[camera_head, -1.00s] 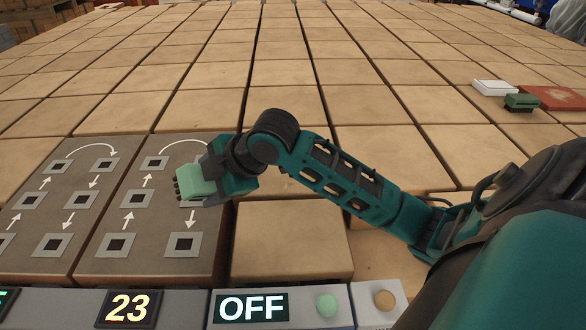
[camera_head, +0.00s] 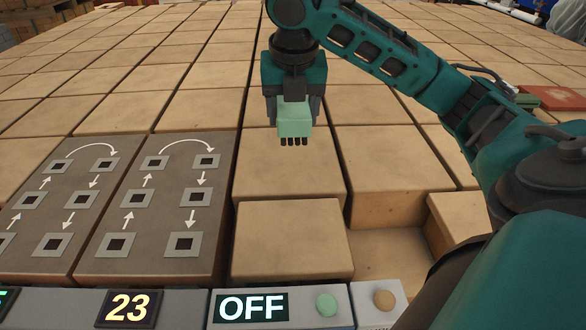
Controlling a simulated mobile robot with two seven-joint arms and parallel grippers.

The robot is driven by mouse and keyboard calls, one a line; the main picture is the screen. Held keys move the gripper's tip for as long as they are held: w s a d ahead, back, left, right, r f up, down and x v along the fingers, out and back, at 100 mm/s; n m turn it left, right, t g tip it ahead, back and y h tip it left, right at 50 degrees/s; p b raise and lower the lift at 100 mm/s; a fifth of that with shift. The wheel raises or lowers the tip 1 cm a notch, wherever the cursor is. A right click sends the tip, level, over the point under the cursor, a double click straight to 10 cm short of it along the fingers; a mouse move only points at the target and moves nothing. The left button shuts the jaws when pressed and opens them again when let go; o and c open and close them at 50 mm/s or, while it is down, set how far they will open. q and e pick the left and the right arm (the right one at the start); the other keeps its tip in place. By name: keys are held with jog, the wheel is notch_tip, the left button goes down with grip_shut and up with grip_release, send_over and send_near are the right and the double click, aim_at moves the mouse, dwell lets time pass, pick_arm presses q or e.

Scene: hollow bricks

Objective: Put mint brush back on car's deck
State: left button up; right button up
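The mint brush (camera_head: 295,124) is a small pale green block with a row of dark bristles pointing down. My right gripper (camera_head: 293,112) is shut on it, one finger on each side. It holds the brush upright above the tan blocks, near the middle of the view. Whether the bristles touch a block cannot be told. My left gripper is not in view. I cannot tell for certain which surface is the car's deck. A red slab (camera_head: 556,96) with a dark green brush (camera_head: 524,100) beside it lies at the far right, partly behind my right arm.
Two grey-brown panels (camera_head: 122,225) with square sockets and white arrows are at the left. A grey console (camera_head: 190,308) along the front carries displays "23" and "OFF", a mint button (camera_head: 326,305) and a tan button (camera_head: 384,300). Tan blocks of uneven height fill the floor.

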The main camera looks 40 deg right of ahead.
aim_at(293, 200)
notch_tip(293, 200, down, 20)
jog(key=shift+r, duration=0.25)
dwell(0.3)
jog(key=o, duration=0.9)
jog(key=v, duration=1.2)
jog(key=shift+s, duration=0.1)
